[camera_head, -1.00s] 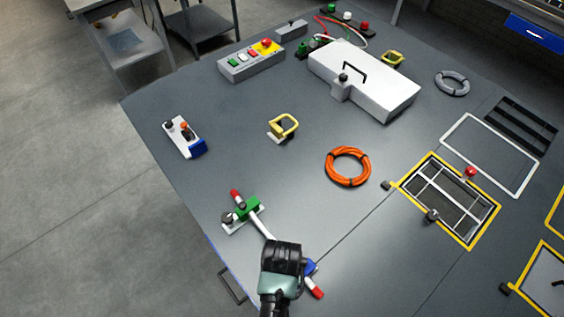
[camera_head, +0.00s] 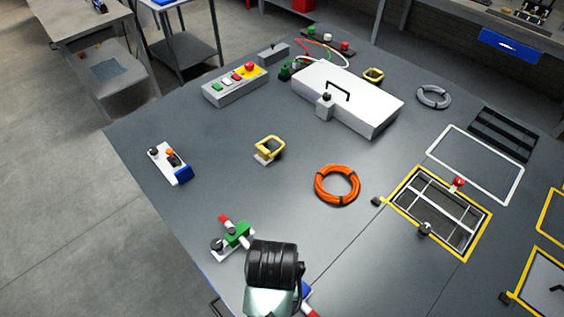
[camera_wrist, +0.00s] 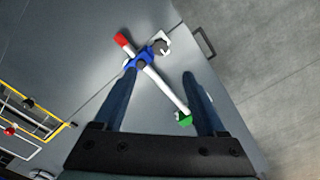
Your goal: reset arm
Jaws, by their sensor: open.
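My gripper (camera_wrist: 160,73) is open in the wrist view, its two dark fingers apart with nothing held between them. A white rod (camera_wrist: 165,90) runs below and between the fingers, from a blue clamp (camera_wrist: 140,61) with a red-tipped handle (camera_wrist: 121,39) to a green part (camera_wrist: 184,119). Whether the fingers touch the rod cannot be told. In the head view my dark wrist hides the rod and my fingertips. A green clamp (camera_head: 237,234) with a red tip on a white base is to its upper left, and a red and blue end peeks out at its lower right.
On the grey deck lie an orange ring (camera_head: 337,185), a yellow handle (camera_head: 269,149), a white switch unit (camera_head: 166,161), a button box (camera_head: 235,86) and a white case (camera_head: 370,113). A yellow-framed opening (camera_head: 440,211) is at right. Bare deck lies between them.

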